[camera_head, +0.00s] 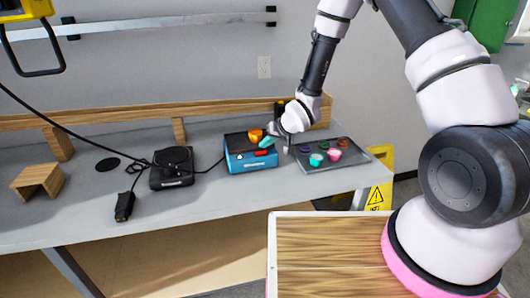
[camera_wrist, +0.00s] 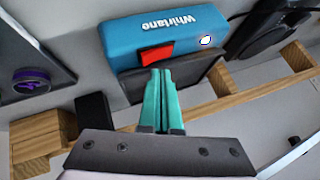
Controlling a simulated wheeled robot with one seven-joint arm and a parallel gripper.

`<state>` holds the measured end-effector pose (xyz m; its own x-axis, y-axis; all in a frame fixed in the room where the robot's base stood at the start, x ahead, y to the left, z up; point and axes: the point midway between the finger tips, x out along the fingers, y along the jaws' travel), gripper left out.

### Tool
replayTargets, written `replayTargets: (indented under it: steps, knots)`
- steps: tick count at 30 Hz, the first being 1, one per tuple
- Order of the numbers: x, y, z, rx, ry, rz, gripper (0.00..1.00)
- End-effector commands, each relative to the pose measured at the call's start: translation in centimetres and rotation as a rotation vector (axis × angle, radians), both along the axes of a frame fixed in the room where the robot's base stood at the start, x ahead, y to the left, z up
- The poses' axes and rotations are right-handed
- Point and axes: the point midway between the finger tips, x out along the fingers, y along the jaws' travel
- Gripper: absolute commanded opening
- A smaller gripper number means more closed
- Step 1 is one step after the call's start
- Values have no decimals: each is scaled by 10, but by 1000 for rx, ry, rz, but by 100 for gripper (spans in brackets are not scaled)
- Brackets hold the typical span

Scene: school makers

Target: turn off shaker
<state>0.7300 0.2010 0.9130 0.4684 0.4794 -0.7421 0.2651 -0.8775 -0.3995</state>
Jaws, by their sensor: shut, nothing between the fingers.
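The shaker is a blue box (camera_head: 238,160) with a dark top, standing on the grey bench. In the wrist view its blue front (camera_wrist: 215,22) carries upside-down white lettering, a red rocker switch (camera_wrist: 157,54) and a small white round spot with a yellowish rim (camera_wrist: 206,40). My gripper (camera_head: 266,143) is shut and empty, its teal fingers over the shaker's top. In the wrist view the fingertips (camera_wrist: 160,72) lie just beside the red switch, over the dark platform (camera_wrist: 212,78). I cannot tell whether they touch the switch.
An orange object (camera_head: 255,135) shows by my fingers. A grey tray (camera_head: 310,168) with several coloured pieces lies right of the shaker. A black device (camera_head: 172,170) with a cable stands left. A wooden stand (camera_head: 38,178) is farther left. The bench front is mostly clear.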

Motion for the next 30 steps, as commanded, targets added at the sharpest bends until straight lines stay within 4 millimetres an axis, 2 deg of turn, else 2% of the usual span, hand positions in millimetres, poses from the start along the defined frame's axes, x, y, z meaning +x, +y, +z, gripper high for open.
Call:
replayTargets:
  steps: [10,30]
  knots:
    - [0,-1,-8,1,1,-1,0]
    - [0,-1,-12,0,0,-1,0]
